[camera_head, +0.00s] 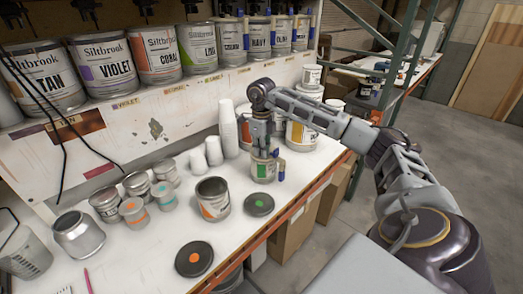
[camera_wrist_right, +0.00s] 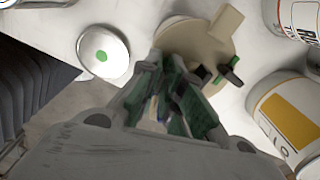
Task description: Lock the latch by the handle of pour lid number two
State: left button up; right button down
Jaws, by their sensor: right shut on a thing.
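A dark piece with green (camera_wrist_right: 230,70) stands up on the lid. My right gripper (camera_head: 262,138) is right above the can, pointing down. In the wrist view its fingers (camera_wrist_right: 182,88) are closed at the lid's edge, on a small bluish latch part, mostly hidden between them. No lid number is readable. My left gripper is out of view.
White cups (camera_head: 228,130) stand behind. A large can (camera_head: 302,133) stands close behind it. Labelled cans line the shelf above.

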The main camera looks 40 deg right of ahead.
jog(key=c, duration=1.6)
grip_release()
notch_tip(320, 180, up, 12)
dwell(0.3)
